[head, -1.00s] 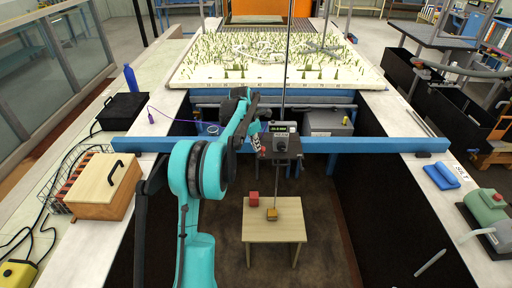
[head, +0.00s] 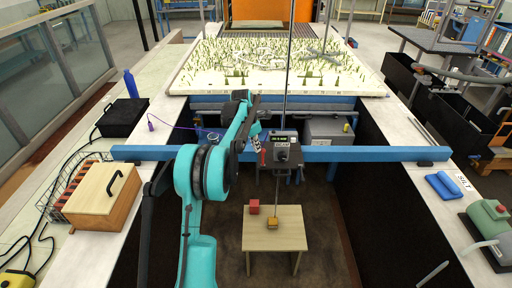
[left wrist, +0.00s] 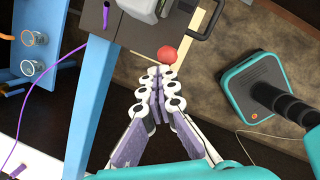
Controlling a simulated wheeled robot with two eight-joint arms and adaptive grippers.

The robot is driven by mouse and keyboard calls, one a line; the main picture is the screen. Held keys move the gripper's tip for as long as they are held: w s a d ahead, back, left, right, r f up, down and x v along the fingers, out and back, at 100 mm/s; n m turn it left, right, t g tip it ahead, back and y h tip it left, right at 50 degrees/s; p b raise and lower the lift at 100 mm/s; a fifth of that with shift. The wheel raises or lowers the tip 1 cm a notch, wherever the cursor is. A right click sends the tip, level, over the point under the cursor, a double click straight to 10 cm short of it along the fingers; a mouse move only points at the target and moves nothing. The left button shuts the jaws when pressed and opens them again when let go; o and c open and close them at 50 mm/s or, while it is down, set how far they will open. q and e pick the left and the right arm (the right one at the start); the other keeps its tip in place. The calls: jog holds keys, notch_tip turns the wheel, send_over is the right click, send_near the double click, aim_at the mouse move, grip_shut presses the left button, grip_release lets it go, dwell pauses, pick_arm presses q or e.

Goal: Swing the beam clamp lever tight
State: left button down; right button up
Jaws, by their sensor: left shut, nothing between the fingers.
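A blue beam (head: 375,154) spans the flume from wall to wall, and it also shows in the left wrist view (left wrist: 88,110). A dark instrument carriage (head: 283,155) with a knob and a small display sits at the beam's middle. The clamp lever shows as a red piece (head: 262,157) at the carriage's left side; in the left wrist view its round red knob (left wrist: 167,55) lies just beyond my fingertips. My left gripper (head: 257,134) is shut and empty (left wrist: 160,72), close to the knob; I cannot tell whether it touches. My right gripper is not in view.
A vertical rod (head: 286,75) rises from the carriage. Below it a small wooden table (head: 262,240) bears a red block (head: 254,206) and a yellowish block (head: 273,222). A planted bed (head: 290,65) lies behind the beam. A wooden box (head: 98,195) stands on the left wall.

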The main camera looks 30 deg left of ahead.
pick_arm(q)
jog(key=shift+w+d+r, duration=0.1)
dwell(0.3)
jog(key=s+a+r+p, duration=0.1)
jog(key=a+r, duration=0.1)
jog(key=r, duration=0.4)
jog(key=s+a+r+p, duration=0.1)
jog(key=a+r+p, duration=0.15)
jog(key=r, duration=0.35)
jog(key=s+d+f+m+t+y+b, duration=0.1)
jog(key=s+d+m+b, duration=0.5)
jog(key=d, duration=0.4)
jog(key=s+d+f+m+t+b, duration=0.1)
jog(key=s+d+m+b, duration=0.35)
jog(key=d+m, duration=0.4)
jog(key=s+d+f+m+t+b, duration=0.1)
jog(key=s+d+f+m+b, duration=0.2)
jog(key=s+d+f+m, duration=0.3)
jog(key=s+d+f+m+t+b, duration=0.1)
jog(key=s+d+f+m+b, duration=0.3)
jog(key=s+d+f+m, duration=0.3)
jog(key=s+f+m, duration=0.3)
jog(key=s+f, duration=0.4)
jog(key=s, duration=0.1)
jog(key=shift+s+d+m, duration=0.15)
jog(key=shift+s+m, duration=0.2)
jog(key=shift+s, duration=0.05)
